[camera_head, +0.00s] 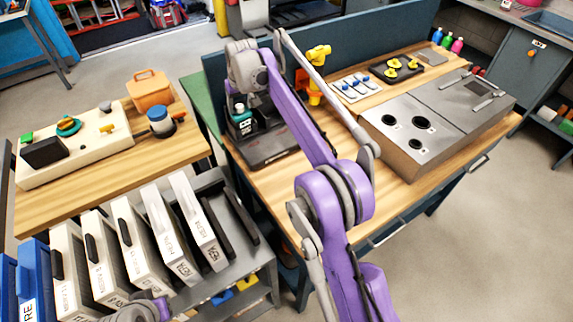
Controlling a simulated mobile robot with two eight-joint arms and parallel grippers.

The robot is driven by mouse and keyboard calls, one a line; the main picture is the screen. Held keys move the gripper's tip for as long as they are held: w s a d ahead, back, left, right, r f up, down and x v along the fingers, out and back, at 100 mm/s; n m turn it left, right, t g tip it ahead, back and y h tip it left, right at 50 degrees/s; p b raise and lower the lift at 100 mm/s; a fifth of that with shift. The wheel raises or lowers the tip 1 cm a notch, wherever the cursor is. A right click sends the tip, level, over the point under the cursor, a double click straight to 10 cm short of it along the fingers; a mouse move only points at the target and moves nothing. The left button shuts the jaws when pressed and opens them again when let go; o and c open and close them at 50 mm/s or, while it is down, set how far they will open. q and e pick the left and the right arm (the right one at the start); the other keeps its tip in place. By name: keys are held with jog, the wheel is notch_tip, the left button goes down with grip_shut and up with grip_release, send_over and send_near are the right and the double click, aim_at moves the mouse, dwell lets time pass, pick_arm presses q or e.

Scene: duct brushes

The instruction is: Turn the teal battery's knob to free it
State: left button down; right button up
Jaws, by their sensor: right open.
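The teal battery (241,124) stands at the left rear of a dark base plate on the middle wooden table. My right arm reaches across the table from the bottom. My right gripper (238,98) points down just above the battery's top and is open. The gripper and wrist cover the top of the battery, so the knob is hidden. I cannot tell whether the fingers touch it. Part of my left arm shows at the bottom edge, grey and purple, in front of the binders; its fingers are not visible.
A steel box with round holes (400,150) stands at the right of the table. A yellow-orange device (318,72) and a tray with yellow knobs (396,69) are at the back. Bare wood lies right of the base plate.

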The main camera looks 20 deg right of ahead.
jog(key=shift+a+f+m+h+b, duration=0.2)
jog(key=shift+m+h+b, duration=0.2)
jog(key=shift+m, duration=0.6)
jog(key=p+v, duration=0.2)
jog(key=v, duration=1)
pick_arm(q)
jog(key=shift+w+r+p, duration=0.35)
jog(key=shift+r+p, duration=0.1)
jog(key=shift+r, duration=0.45)
jog(key=shift+w+r+p, duration=0.3)
jog(key=shift+r+p, duration=0.1)
jog(key=shift+r, duration=0.45)
pick_arm(e)
jog(key=s+d+f, duration=0.2)
jog(key=s, duration=1.1)
jog(key=s+d+f, duration=0.1)
jog(key=s+f, duration=0.1)
jog(key=s, duration=1.1)
jog(key=shift+d+f+n+t, duration=0.3)
jog(key=shift+d+f+t, duration=0.1)
